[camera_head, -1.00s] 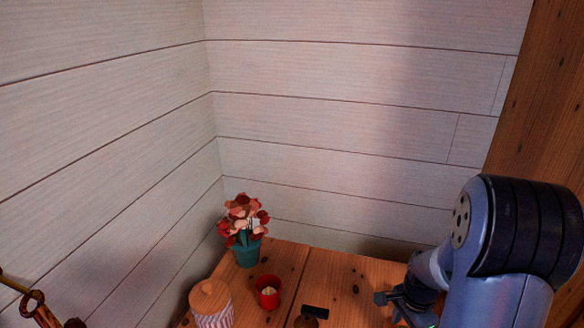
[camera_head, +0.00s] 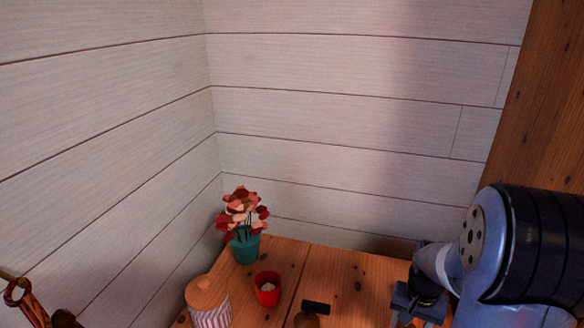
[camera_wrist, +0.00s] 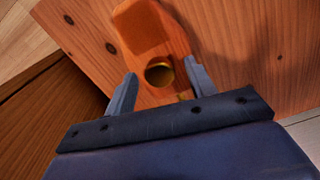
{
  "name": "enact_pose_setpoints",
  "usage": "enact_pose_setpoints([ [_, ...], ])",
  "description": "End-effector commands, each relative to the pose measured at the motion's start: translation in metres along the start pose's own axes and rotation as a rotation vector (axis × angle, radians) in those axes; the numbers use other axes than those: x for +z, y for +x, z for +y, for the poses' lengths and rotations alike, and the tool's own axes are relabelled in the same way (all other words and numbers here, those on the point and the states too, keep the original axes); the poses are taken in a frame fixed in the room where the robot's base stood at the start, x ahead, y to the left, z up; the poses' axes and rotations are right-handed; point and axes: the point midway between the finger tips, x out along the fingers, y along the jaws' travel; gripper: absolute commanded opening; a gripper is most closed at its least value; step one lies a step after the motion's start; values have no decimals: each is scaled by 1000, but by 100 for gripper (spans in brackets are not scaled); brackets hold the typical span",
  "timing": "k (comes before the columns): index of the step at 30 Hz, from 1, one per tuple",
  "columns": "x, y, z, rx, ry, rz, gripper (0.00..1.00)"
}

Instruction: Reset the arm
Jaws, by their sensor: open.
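My arm comes in from the right edge of the head view, with my gripper (camera_head: 420,306) low over the right part of the wooden table (camera_head: 346,275). In the wrist view my gripper (camera_wrist: 160,68) is open, its two grey fingers apart. An orange-brown object (camera_wrist: 145,27) and a small round brass-rimmed piece (camera_wrist: 159,74) show beyond and between the fingertips. I cannot tell what they are, nor how far off. I see nothing held in the fingers.
On the table stand a teal pot of red and pink flowers (camera_head: 243,222), a red cup (camera_head: 267,289), a striped jar with a wooden lid (camera_head: 208,303) and a dark-topped bottle-like thing (camera_head: 309,317), cut off below. White plank walls (camera_head: 330,110) close in behind and left.

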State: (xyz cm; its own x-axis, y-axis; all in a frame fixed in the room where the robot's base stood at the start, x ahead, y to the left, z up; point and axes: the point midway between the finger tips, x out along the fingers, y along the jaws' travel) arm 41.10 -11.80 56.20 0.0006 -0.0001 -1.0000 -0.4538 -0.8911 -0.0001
Motion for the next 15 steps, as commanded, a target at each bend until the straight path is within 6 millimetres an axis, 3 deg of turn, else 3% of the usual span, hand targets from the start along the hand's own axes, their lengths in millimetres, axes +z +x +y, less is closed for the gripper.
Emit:
enact_pose_setpoints([
  [15,0,4,0,0,-410,2,52],
])
